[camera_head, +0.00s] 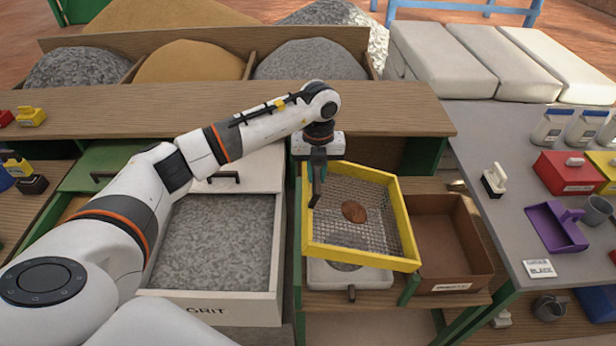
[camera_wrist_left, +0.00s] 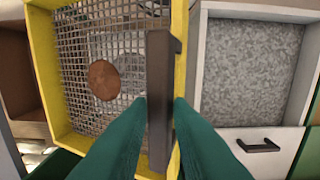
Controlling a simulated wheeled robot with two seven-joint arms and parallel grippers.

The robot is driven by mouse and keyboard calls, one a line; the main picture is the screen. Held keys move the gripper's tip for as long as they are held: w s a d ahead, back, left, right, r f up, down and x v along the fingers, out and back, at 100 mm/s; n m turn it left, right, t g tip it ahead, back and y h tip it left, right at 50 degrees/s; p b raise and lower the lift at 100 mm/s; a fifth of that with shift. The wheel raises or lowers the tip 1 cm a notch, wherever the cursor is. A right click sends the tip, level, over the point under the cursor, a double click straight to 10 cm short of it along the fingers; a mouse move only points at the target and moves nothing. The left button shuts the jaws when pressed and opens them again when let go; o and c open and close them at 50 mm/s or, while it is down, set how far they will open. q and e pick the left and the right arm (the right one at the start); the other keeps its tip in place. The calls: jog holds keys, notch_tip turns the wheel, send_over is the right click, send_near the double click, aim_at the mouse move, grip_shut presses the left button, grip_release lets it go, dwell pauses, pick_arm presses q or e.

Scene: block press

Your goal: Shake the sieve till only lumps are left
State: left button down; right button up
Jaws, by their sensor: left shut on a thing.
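The yellow-framed sieve (camera_head: 405,215) is held up and tilted over a light bin, right of the grit drawer. One brown lump (camera_head: 354,211) lies on its wire mesh; the rest of the visible mesh looks bare. My left gripper (camera_head: 316,185) is shut on the sieve's dark handle at its left side. In the left wrist view the green fingers (camera_wrist_left: 160,110) close around the handle (camera_wrist_left: 160,85), with the lump (camera_wrist_left: 103,79) on the mesh beside it. Grey material (camera_head: 345,256) shows below through the mesh. My right gripper is not in view.
The open grit drawer (camera_head: 215,240) is full of grey grit, left of the sieve. A brown empty box (camera_head: 440,240) stands right of it. A wooden shelf (camera_head: 400,108) runs behind.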

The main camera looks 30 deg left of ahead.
pick_arm(q)
jog(key=shift+d, duration=0.35)
jog(key=c, duration=1.5)
grip_release()
jog(key=shift+w+d+f, duration=0.1)
jog(key=shift+o, duration=0.5)
jog(key=shift+w+d, duration=0.15)
jog(key=shift+w, duration=0.05)
jog(key=shift+s, duration=0.1)
notch_tip(320, 180, up, 12)
jog(key=b, duration=0.3)
jog(key=shift+a, duration=0.25)
